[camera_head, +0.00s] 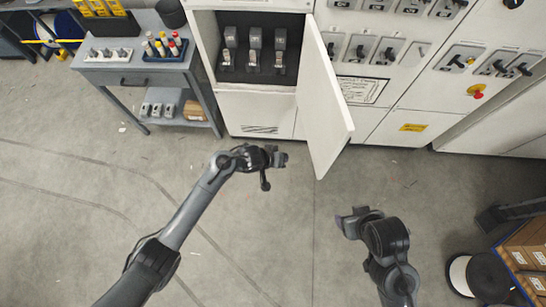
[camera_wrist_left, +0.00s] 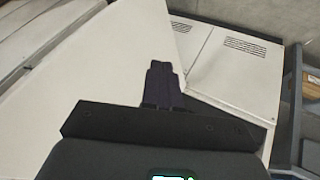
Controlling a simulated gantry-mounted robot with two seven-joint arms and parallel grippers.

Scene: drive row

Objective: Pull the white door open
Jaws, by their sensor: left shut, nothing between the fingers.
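The white door (camera_head: 323,104) stands swung well open from the cabinet, hinged on its right side. The compartment behind it (camera_head: 256,47) shows several grey switches. In the left wrist view the white door (camera_wrist_left: 95,75) is a large pale panel filling the left half. My left gripper (camera_head: 283,158) is just left of the door's lower free edge, with a small floor gap between them in the head view. Its fingers (camera_wrist_left: 163,75) are shut and empty, overlapping the panel's edge in the left wrist view. My right gripper (camera_head: 352,219) is over the floor, right of and below the door; its jaws are unclear.
A grey workbench (camera_head: 140,68) with colored items stands left of the cabinet. Fixed panels with switches (camera_head: 382,48) are right of the door. Cardboard boxes (camera_head: 527,262) and a dark round object (camera_head: 487,277) are at lower right.

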